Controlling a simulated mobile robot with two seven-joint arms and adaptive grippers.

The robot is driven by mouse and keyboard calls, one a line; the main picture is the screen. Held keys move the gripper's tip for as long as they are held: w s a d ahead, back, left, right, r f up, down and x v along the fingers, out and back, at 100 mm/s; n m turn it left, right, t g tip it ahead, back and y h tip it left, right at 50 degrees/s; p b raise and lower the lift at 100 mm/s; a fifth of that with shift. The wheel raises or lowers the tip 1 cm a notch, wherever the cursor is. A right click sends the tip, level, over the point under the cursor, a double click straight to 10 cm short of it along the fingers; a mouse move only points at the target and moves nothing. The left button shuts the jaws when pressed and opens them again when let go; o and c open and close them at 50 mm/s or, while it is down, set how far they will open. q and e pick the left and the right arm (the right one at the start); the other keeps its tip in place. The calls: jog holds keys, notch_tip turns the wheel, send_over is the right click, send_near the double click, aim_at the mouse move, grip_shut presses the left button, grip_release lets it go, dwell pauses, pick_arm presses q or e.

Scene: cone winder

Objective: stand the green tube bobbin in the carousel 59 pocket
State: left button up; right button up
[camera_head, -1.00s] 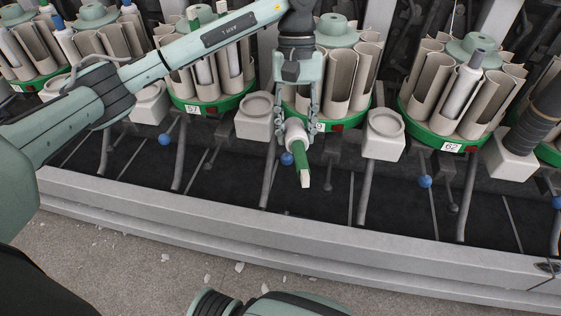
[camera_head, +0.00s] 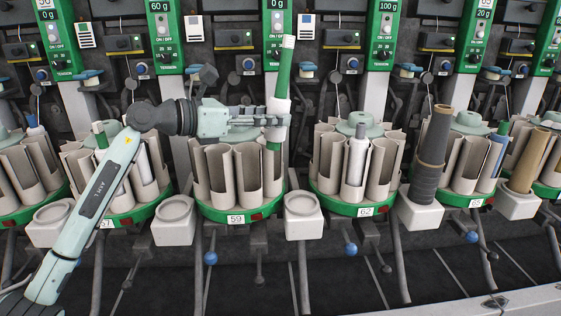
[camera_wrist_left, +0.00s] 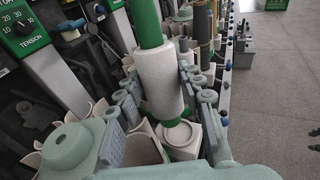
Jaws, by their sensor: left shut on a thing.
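The green tube bobbin (camera_head: 282,80) is a green tube with a white yarn body and a pale tip. It stands nearly upright, leaning slightly, above the right side of the carousel labelled 59 (camera_head: 238,217). My left gripper (camera_head: 278,118) comes in from the left and is shut on its white body. The left wrist view shows the bobbin (camera_wrist_left: 158,80) between both fingers, with its green lower end (camera_wrist_left: 170,123) over the pockets. Whether that end is inside a pocket I cannot tell. Carousel 59 has several beige open pockets (camera_head: 247,170), partly hidden by my gripper. My right gripper is not in view.
Carousel 62 (camera_head: 366,211) to the right holds a white bobbin (camera_head: 357,158). A dark cone (camera_head: 434,140) stands on a white block beyond it. An empty white block (camera_head: 303,214) sits between the carousels. Green tension panels (camera_head: 277,35) stand behind.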

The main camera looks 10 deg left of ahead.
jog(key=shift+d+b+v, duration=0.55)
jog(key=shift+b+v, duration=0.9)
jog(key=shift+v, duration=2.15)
pick_arm(q)
jog(key=a+r+n+t+y+b, duration=0.1)
jog(key=a+r+n+t+y, duration=0.2)
jog(key=a, duration=0.3)
jog(key=shift+w+a+r+n+t, duration=0.3)
jog(key=shift+w+t, duration=0.15)
jog(key=shift+t, duration=0.45)
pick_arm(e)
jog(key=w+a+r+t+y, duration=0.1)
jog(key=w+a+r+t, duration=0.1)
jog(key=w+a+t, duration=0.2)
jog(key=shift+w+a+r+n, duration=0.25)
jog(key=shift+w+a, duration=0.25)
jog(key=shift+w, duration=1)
pick_arm(q)
jog(key=shift+s, duration=0.1)
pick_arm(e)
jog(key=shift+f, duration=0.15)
pick_arm(q)
jog(key=shift+f+b, duration=1.85)
jog(key=shift+f, duration=0.4)
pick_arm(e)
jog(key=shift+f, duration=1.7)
pick_arm(q)
jog(key=shift+f, duration=0.1)
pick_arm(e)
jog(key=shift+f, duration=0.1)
